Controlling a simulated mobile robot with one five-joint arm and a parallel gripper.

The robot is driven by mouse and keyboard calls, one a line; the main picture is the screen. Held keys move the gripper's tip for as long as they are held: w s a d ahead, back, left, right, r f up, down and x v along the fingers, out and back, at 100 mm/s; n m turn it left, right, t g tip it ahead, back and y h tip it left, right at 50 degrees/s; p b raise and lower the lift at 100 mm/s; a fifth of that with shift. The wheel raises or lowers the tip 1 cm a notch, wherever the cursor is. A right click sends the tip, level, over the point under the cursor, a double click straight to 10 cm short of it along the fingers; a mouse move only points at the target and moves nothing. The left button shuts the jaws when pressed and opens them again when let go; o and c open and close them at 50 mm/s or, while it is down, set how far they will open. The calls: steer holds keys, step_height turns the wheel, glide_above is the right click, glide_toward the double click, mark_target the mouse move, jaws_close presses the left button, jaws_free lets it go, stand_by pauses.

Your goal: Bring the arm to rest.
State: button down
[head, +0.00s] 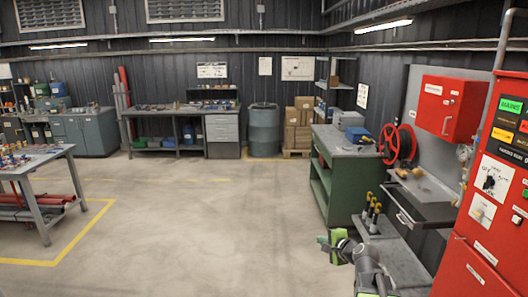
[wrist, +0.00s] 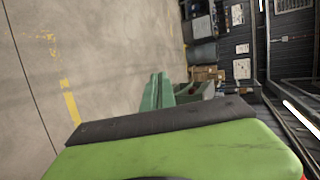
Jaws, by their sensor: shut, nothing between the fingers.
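My gripper (head: 328,244) is in the lower middle of the head view, at the end of my arm, with green fingers. It is shut and empty. It is in the air in front of the grey shelf on the right, apart from the green cabinet. Part of my arm is cut off by the lower edge of the head view.
The red control panel (head: 495,180) stands close on the right. A grey shelf (head: 395,246) with yellow-topped tools is beside my arm. The green cabinet (head: 336,185) and red hose reel (head: 398,145) stand behind. A workbench (head: 40,165) is at left. The middle floor is clear.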

steer(key=s+a+f+n+g+b, duration=0.2)
steer(key=s+a+f+n+g, duration=0.4)
steer(key=a+f, duration=0.45)
steer(key=s+d+f+n+g+h, duration=0.2)
steer(key=s+n+g, duration=0.1)
steer(key=s, duration=0.5)
steer(key=s+d+f+n+g+h, duration=0.1)
steer(key=s+d+f+n+g, duration=0.1)
steer(key=s+n, duration=0.4)
steer(key=shift+s+d+f+n+g+h, duration=0.15)
steer(key=shift+s+f+n+g+h, duration=0.25)
steer(key=shift+s+f, duration=0.45)
steer(key=shift+r, duration=0.1)
